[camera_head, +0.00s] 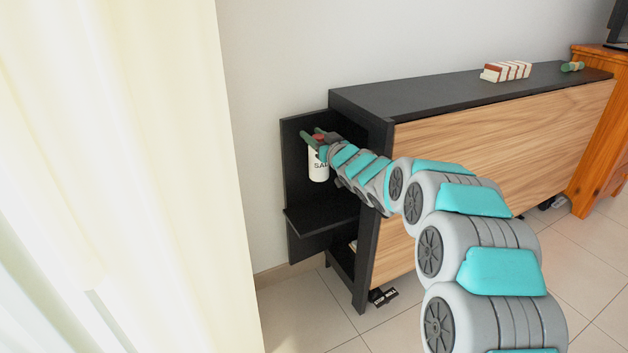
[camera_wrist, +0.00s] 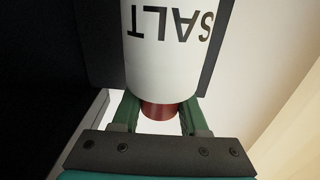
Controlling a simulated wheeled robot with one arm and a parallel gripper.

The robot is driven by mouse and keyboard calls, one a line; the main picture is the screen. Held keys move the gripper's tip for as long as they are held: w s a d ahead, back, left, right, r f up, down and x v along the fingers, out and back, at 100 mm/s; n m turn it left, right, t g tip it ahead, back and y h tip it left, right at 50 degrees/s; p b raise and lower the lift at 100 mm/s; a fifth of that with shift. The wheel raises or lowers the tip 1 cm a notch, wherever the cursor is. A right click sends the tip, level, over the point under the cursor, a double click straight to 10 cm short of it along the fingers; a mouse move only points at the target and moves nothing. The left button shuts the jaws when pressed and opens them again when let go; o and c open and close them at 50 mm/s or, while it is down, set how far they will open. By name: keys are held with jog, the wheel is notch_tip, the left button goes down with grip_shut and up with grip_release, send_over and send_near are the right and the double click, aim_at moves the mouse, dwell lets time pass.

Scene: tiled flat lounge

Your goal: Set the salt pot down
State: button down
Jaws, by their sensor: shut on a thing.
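The white salt pot (camera_head: 318,168) with black "SALT" lettering hangs upright from my gripper (camera_head: 315,138), in front of the black back panel of a side shelf. Its bottom shows above the bare black ledge (camera_head: 322,214), with dark panel visible between them. In the wrist view the salt pot (camera_wrist: 168,50) fills the upper middle, its lettering upside down. My gripper's green fingers (camera_wrist: 160,115) sit on both sides of its red top (camera_wrist: 158,110), shut on it. The pot's underside is hidden.
A black cabinet (camera_head: 430,92) with a wooden front stands right of the ledge. A red-and-white striped block (camera_head: 505,71) and a green roll (camera_head: 572,66) lie on top. A pale curtain (camera_head: 120,180) fills the left. A small black object (camera_head: 383,297) lies on the tiles.

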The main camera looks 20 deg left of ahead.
notch_tip(320, 180, down, 13)
jog(key=shift+f, duration=0.1)
dwell(0.4)
jog(key=shift+b, duration=0.3)
jog(key=shift+c, duration=2)
grip_release()
jog(key=v, duration=1.2)
